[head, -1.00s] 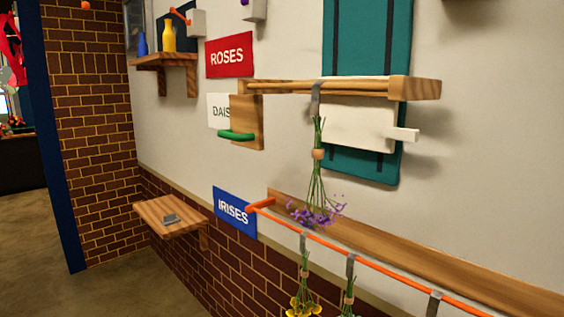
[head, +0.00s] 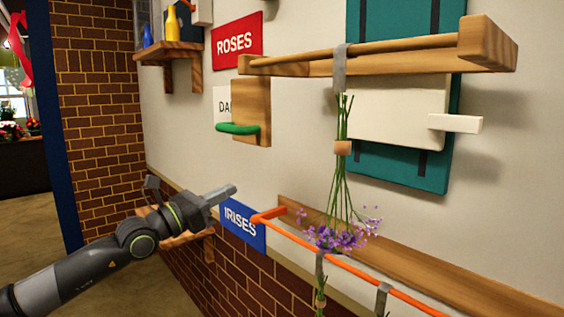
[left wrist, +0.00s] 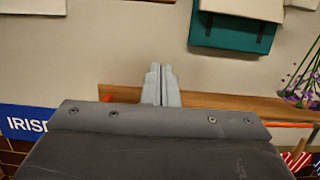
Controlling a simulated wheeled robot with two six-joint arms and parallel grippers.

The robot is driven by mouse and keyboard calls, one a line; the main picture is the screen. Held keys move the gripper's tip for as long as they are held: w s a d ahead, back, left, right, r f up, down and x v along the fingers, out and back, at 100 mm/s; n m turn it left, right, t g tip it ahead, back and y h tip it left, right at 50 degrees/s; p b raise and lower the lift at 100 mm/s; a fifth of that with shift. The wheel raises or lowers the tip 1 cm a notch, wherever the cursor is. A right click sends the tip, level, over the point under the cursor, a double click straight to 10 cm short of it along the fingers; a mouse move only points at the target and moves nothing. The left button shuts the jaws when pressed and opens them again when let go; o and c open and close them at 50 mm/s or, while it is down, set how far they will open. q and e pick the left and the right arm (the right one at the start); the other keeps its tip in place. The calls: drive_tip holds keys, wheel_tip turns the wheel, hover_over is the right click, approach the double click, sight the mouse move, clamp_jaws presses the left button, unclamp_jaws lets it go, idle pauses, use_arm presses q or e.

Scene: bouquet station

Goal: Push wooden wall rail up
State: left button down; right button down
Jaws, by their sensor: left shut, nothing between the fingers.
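An upper wooden wall rail (head: 400,59) with a rod along its front is mounted level on the wall. A grey hook on it holds a hanging bunch of purple flowers (head: 340,236). A lower long wooden rail (head: 420,257) runs along the wall behind an orange rod (head: 340,262). My left gripper (head: 232,190) is shut and empty, by the blue IRISES sign (head: 243,226), left of and below the upper rail. In the left wrist view its closed fingers (left wrist: 162,70) overlap the lower wooden rail (left wrist: 225,102); contact cannot be told. My right gripper is out of view.
A wooden block with a green handle (head: 238,128) is on the wall under the upper rail's left end. A white box with a peg (head: 455,123) and a teal panel (head: 400,168) are at the right. A small shelf (head: 172,52) holds bottles.

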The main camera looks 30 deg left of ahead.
use_arm(q)
drive_tip(key=w+d+r+p, duration=0.3)
drive_tip(key=w+r, duration=0.3)
drive_tip(key=w, duration=0.2)
drive_tip(key=shift+w+d+r+p, duration=0.2)
drive_tip(key=shift+d+r+p, duration=0.2)
drive_tip(key=shift+p, duration=0.5)
drive_tip(key=shift+f, duration=0.1)
